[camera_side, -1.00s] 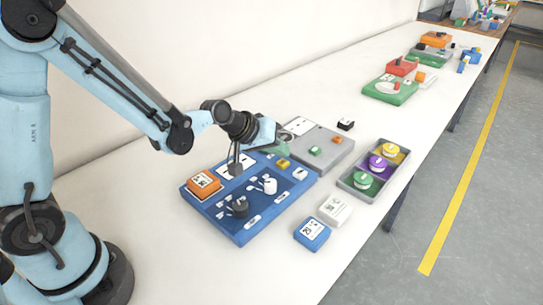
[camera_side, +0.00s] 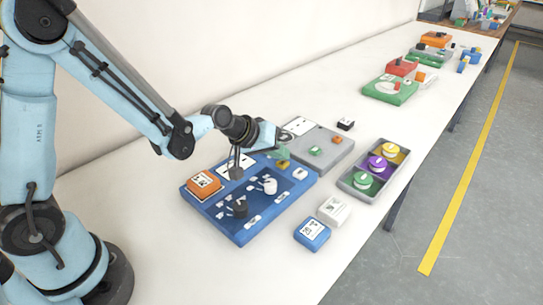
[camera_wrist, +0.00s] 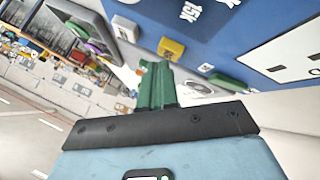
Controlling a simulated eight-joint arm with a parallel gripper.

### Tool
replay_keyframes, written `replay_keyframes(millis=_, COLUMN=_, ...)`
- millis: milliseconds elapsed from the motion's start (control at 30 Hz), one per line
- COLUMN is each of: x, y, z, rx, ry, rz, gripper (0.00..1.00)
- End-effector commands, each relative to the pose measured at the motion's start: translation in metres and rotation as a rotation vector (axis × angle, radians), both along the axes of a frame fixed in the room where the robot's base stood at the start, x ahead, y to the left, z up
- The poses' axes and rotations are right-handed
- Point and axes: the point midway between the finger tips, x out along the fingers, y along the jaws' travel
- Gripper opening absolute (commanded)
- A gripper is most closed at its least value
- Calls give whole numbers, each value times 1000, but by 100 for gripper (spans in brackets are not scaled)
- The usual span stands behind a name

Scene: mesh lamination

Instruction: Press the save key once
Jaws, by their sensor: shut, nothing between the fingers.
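The blue panel (camera_side: 262,222) carries an orange block, a black knob (camera_side: 237,207), a white knob (camera_side: 270,186), a yellow key (camera_side: 283,163) and a white key (camera_side: 299,174). I cannot read which key is marked save. My gripper (camera_side: 283,153) has green fingers, shut and empty, close above the yellow key in the side view. In the wrist view the gripper's fingertips (camera_wrist: 155,65) appear just beside the yellow key (camera_wrist: 171,49). A green key (camera_wrist: 226,82) also shows there on the panel. I cannot tell whether the fingers touch anything.
A grey panel (camera_side: 332,157) with green and orange pieces lies behind. A tray (camera_side: 346,182) with green, purple and yellow round pieces stands to the right. A blue block (camera_side: 312,233) and a white block (camera_side: 335,208) lie in front. The table's front centre is clear.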

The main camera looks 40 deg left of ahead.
Motion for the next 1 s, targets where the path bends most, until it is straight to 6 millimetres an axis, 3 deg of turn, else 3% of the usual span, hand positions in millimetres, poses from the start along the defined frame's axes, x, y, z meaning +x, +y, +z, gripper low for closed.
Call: replay_keyframes(millis=1000, x=0, y=0, z=-7, rx=0, ry=1, rz=-1, gripper=0)
